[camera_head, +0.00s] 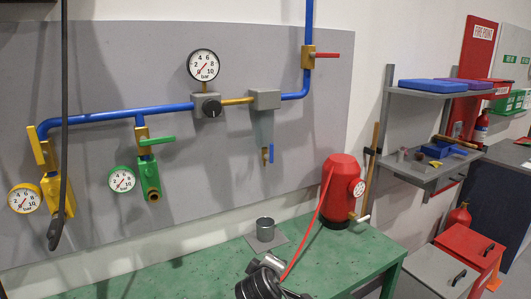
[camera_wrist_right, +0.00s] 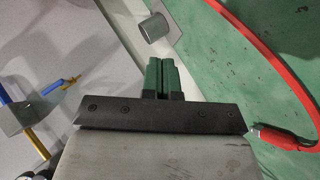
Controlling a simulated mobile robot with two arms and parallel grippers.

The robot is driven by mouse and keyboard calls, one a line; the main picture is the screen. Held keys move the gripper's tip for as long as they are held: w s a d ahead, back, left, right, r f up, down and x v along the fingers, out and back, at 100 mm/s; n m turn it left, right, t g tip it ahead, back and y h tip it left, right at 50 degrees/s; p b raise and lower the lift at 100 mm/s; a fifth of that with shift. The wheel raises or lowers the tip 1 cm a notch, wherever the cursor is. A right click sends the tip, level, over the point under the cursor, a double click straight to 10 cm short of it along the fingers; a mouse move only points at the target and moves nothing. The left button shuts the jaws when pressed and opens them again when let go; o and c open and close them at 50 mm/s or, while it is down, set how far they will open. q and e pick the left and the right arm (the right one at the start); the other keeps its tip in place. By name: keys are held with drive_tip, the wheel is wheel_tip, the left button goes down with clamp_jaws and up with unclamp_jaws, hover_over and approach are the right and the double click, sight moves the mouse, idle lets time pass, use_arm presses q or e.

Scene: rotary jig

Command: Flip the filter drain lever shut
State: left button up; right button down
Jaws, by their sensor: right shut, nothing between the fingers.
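The filter (camera_head: 265,112) is a grey housing on the wall panel, with a tapering bowl below its head. Under it is a small brass drain valve (camera_head: 265,157) with a blue drain lever (camera_head: 271,153), upright beside the valve body. In the right wrist view the filter (camera_wrist_right: 38,116) is at the left, with the blue lever (camera_wrist_right: 55,87) near it. My right gripper (camera_head: 268,262) is low over the green bench, below and apart from the lever. Its green fingers (camera_wrist_right: 160,76) are together and empty. My left gripper is not in view.
A metal cup (camera_head: 265,229) stands on a plate on the bench (camera_head: 180,272). A red tank (camera_head: 342,190) with a red hose (camera_head: 308,224) stands to the right. A black hose (camera_head: 64,120) hangs at the left. Space before the drain valve looks clear.

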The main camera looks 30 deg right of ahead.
drive_tip(key=w+r+n+t+h, duration=0.1)
drive_tip(key=w+r, duration=0.3)
drive_tip(key=r, duration=0.3)
drive_tip(key=w+a+r+n+t+h, duration=0.1)
drive_tip(key=w+r+h, duration=0.1)
drive_tip(key=w+r, duration=0.3)
drive_tip(key=w+r+n+t+h, duration=0.1)
drive_tip(key=w+r, duration=0.4)
drive_tip(key=r, duration=0.5)
drive_tip(key=shift+a+r+n+t, duration=0.25)
drive_tip(key=shift+r+n+t, duration=0.15)
drive_tip(key=shift+n, duration=0.1)
